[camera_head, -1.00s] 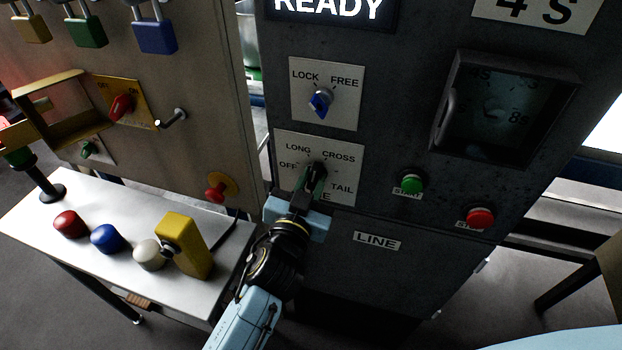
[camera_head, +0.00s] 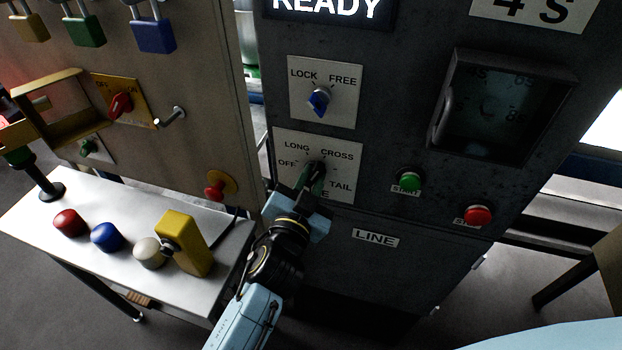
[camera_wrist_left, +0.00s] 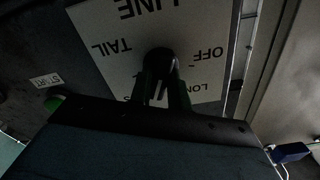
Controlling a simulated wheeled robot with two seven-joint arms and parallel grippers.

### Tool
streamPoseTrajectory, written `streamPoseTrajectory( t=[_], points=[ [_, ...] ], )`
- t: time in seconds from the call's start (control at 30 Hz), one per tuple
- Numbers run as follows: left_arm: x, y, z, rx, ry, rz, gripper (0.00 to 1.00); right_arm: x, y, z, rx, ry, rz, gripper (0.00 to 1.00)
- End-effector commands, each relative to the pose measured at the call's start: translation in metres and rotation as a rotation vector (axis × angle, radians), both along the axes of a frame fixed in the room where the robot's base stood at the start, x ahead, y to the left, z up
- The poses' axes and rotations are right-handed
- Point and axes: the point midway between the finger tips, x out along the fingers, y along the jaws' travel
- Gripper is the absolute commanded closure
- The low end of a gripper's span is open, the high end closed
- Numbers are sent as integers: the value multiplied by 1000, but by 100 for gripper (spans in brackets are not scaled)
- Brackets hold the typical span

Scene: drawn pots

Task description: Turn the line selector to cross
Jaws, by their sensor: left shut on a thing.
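The line selector is a dark knob (camera_head: 317,168) on a white plate (camera_head: 347,188) marked OFF, LONG, CROSS and TAIL, on the dark cabinet front. My left gripper (camera_head: 312,180) reaches it from below left, with its fingers shut on the knob. In the left wrist view the plate (camera_wrist_left: 118,68) appears upside down, and the dark round knob (camera_wrist_left: 160,62) sits between the two fingers (camera_wrist_left: 163,90). The fingers hide much of the knob, so I cannot tell which mark it points at. My right gripper is not in view.
A blue LOCK/FREE knob (camera_head: 319,100) sits just above. A green start button (camera_head: 408,181), a red button (camera_head: 477,215) and a handled window (camera_head: 505,108) are to the right. A bench (camera_head: 130,210) with coloured buttons stands at the left.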

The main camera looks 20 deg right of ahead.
Motion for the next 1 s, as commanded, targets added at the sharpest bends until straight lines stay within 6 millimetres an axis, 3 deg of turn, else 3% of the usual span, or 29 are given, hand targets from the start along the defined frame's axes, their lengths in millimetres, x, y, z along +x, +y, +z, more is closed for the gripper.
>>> streamPoseTrajectory(
  t=[0.03,0.2,0.57,0.77,1.0],
  points=[
    [0,0,0,-1,1,0,81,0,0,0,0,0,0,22],
    [0,0,0,-1,1,0,60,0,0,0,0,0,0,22],
    [-4,3,0,-1,1,0,60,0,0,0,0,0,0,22],
    [-28,19,-1,-2,3,0,60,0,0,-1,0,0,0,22],
    [-71,48,-1,-2,4,0,60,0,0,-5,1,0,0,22]
  ],
)
